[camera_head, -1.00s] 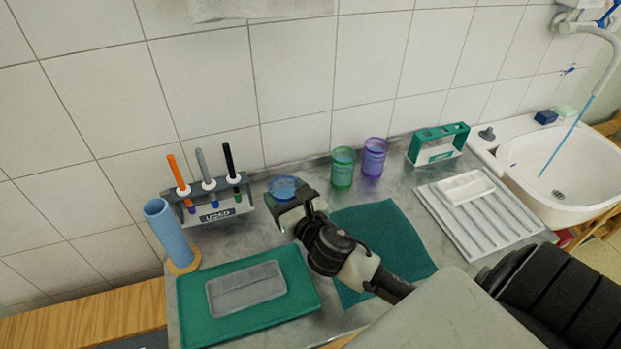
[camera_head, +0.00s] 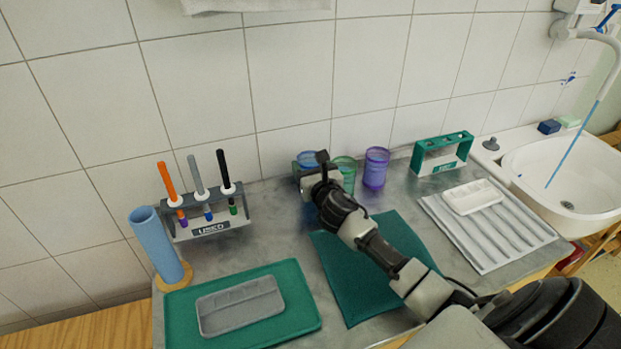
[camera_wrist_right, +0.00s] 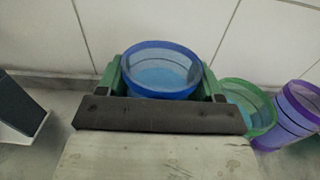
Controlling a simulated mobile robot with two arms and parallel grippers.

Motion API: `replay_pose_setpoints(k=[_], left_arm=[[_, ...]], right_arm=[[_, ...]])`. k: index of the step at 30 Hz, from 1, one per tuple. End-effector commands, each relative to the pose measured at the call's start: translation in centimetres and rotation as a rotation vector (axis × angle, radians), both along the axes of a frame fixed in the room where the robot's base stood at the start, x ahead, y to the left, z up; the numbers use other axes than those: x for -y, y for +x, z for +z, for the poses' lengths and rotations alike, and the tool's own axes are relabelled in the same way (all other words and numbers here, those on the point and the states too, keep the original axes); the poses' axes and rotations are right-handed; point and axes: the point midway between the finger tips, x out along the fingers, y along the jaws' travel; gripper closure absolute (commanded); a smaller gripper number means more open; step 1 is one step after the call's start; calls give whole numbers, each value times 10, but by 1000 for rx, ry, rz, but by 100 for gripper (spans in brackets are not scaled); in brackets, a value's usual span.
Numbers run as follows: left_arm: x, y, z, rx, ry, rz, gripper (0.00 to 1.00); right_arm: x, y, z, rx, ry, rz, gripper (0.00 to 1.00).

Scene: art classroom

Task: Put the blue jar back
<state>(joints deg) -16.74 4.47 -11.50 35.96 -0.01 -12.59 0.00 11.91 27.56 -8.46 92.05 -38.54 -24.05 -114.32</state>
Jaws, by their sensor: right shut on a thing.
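The blue jar (camera_head: 307,157) is near the tiled wall, just left of the green jar (camera_head: 345,168). My right gripper (camera_head: 309,172) is shut on it and hides most of its body in the head view. In the right wrist view the blue jar (camera_wrist_right: 160,70) is upright between the fingers, its open rim facing up. The green jar (camera_wrist_right: 247,107) is close on its right, with the purple jar (camera_wrist_right: 298,112) beyond. The purple jar also shows in the head view (camera_head: 375,168). I cannot tell whether the blue jar touches the counter. My left gripper is not in view.
A marker rack (camera_head: 207,221) and a blue tube (camera_head: 160,246) stand to the left. A green tray (camera_head: 305,300) holds a grey palette. A teal cloth (camera_head: 345,272) lies under my right arm. A green rack (camera_head: 441,154) and a sink (camera_head: 560,180) are to the right.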

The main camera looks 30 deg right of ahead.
Motion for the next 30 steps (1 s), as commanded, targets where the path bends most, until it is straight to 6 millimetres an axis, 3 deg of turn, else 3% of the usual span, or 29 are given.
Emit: replay_pose_setpoints(k=[5,15,16,18,28,30], left_arm=[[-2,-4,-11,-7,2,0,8],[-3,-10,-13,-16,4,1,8],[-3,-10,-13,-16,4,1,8],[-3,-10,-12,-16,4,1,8],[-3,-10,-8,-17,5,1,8],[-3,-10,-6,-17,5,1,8]], right_arm=[[-1,0,-27,0,3,-1,57],[0,0,-30,0,0,0,57],[0,0,-31,-1,0,0,32],[0,0,-30,-1,0,0,23],[0,-1,-26,-1,0,0,23],[-2,-8,-28,-4,0,1,23]])
